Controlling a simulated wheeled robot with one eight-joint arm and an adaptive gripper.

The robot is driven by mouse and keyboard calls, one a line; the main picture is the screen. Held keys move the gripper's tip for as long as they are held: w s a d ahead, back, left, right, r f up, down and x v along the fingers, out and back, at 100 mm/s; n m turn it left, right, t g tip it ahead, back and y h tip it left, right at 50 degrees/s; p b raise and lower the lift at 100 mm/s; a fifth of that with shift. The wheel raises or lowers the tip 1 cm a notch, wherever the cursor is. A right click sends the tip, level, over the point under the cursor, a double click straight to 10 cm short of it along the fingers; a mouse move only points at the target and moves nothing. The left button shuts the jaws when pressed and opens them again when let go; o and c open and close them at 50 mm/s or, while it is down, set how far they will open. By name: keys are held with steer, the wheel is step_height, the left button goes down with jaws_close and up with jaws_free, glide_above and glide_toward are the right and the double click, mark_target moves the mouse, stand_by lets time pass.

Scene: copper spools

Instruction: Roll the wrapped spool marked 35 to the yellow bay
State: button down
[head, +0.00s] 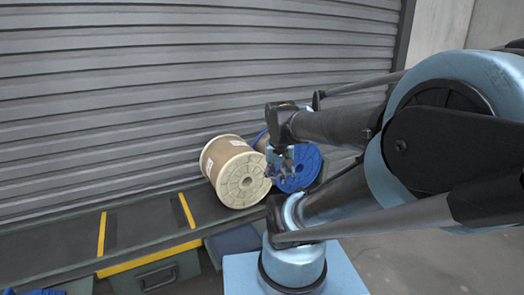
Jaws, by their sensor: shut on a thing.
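A cream-flanged spool (241,180) with a brown wrapping and small white labels lies on its side on the dark bench, its round face turned towards me. The number on its labels is too small to read. My gripper (272,174) is at the right edge of this spool's front flange and appears shut on that rim. A blue-flanged spool (308,170) stands just behind and to the right, partly hidden by my gripper. Yellow stripes (101,234) mark a bay on the bench to the left, and nothing stands between them.
The bench (60,242) runs along a grey ribbed shutter (150,80). Its top is clear left of the cream spool. A yellow front edge (150,258) lies above a dark drawer with a handle (158,278). Open floor (420,255) lies at right.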

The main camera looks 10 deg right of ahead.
steer(key=w+r+m+h, duration=0.1)
steer(key=w+r+m, duration=0.25)
steer(key=w, duration=0.55)
steer(key=w+r+m, duration=0.3)
steer(key=w+r, duration=0.1)
steer(key=w, duration=0.5)
steer(key=w+a+f+m+g+h, duration=0.1)
steer(key=w+m, duration=0.2)
steer(key=w, duration=0.5)
steer(key=w+a+f+m+h, duration=0.1)
steer(key=w+f+m, duration=0.15)
steer(key=w, duration=0.65)
steer(key=x, duration=0.8)
steer(key=shift+s+d+f, duration=0.1)
steer(key=shift+d+f, duration=0.15)
steer(key=shift+d, duration=0.2)
steer(key=shift+s, duration=0.1)
